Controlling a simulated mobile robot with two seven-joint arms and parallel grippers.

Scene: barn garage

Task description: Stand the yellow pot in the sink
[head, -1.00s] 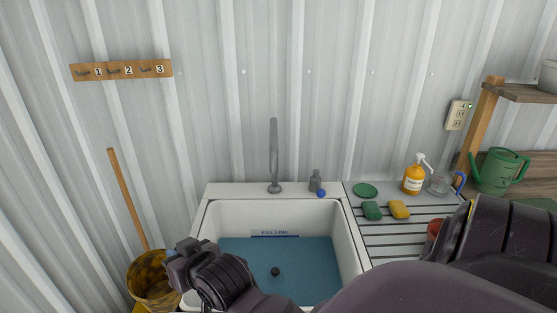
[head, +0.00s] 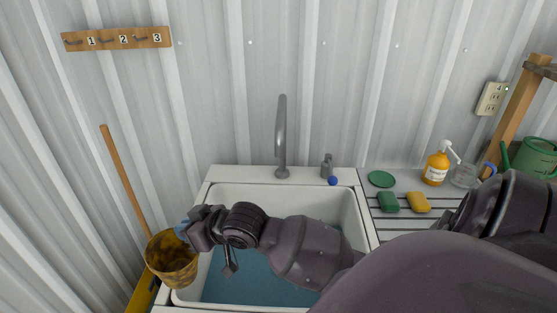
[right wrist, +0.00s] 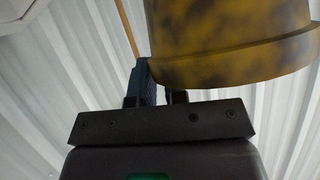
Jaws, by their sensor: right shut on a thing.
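The yellow pot (head: 172,268) has a mottled yellow and brown surface. It hangs at the left side of the sink (head: 360,215), overlapping the sink's left rim in the head view. My right gripper (head: 182,232) is shut on the pot's wall near its rim, and the pot looks roughly upright, a little tilted. In the right wrist view the pot (right wrist: 230,40) fills the upper right, beside a blue finger pad (right wrist: 143,82). The white sink holds blue water, and my right arm hides much of the basin. My left gripper is not in view.
On the right drainer are a green sponge (head: 388,202), a yellow sponge (head: 418,202) and an orange soap bottle (head: 436,165). A wooden handle (head: 124,180) leans at left.

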